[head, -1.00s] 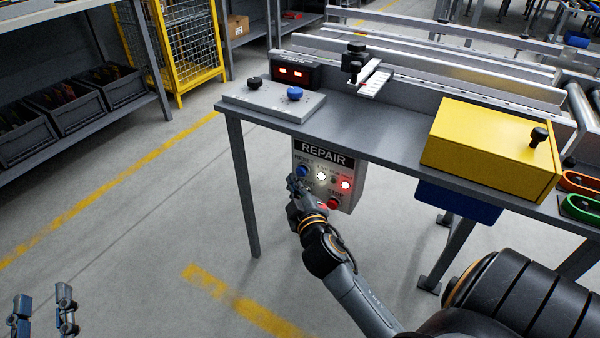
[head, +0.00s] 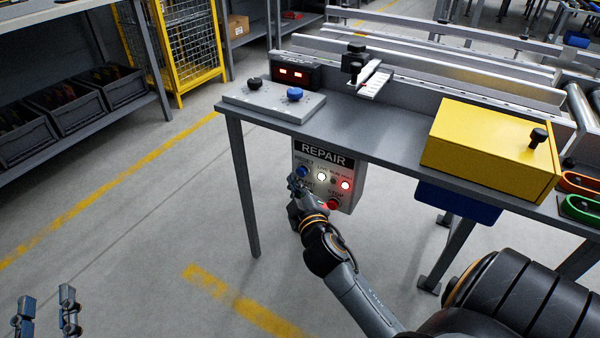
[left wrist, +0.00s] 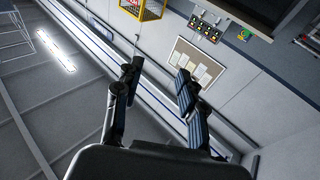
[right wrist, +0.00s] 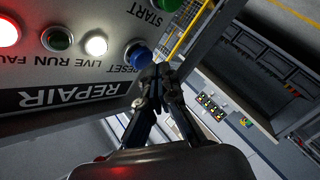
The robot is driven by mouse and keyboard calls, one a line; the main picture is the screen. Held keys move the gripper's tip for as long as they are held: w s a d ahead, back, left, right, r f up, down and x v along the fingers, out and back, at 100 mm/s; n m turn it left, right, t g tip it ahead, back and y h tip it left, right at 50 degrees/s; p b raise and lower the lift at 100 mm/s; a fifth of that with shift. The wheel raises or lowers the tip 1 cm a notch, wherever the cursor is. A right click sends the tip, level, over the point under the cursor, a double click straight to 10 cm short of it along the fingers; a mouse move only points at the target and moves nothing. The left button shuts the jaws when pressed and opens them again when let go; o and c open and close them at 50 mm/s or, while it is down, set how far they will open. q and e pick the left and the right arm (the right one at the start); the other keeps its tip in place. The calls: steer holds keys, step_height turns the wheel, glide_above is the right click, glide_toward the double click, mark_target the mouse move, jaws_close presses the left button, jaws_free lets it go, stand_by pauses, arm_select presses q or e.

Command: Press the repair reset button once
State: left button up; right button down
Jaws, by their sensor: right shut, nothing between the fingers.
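The grey REPAIR panel (head: 327,157) hangs below the table's front edge. Its blue RESET button (head: 302,171) is at the panel's upper left. In the right wrist view the panel is upside down, and the blue RESET button (right wrist: 138,55) shows right by the fingertips. My right gripper (head: 296,183) is shut and empty, its tips at the button's edge; I cannot tell whether they touch it. It also shows in the right wrist view (right wrist: 155,74). My left gripper (head: 46,298) is open and empty at the lower left, far from the panel; its spread fingers show in the left wrist view (left wrist: 158,80).
The panel also has a lit white lamp (head: 322,175), a lit red lamp (head: 345,184) and a red STOP button (head: 333,203). On the table are a plate with a black and a blue knob (head: 295,94) and a yellow box (head: 485,146). The floor to the left is clear.

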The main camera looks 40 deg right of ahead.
arm_select(q)
steer(key=shift+w+a+f+g, duration=0.1)
steer(key=shift+f+g, duration=0.4)
steer(key=shift+f, duration=0.25)
arm_select(e)
steer(key=shift+w+d, duration=0.1)
steer(key=shift+d, duration=0.15)
arm_select(q)
steer(key=shift+a+f+g+y+p, duration=0.2)
steer(key=shift+f+g+y+p, duration=0.25)
steer(key=shift+f, duration=0.65)
arm_select(e)
steer(key=shift+w+d, duration=0.3)
steer(key=shift+d, duration=0.45)
steer(key=shift+a, duration=0.1)
arm_select(q)
steer(key=shift+r, duration=0.15)
arm_select(e)
steer(key=shift+s+a, duration=0.25)
steer(key=shift+a, duration=0.3)
steer(key=shift+s+a, duration=0.25)
steer(key=shift+a, duration=0.25)
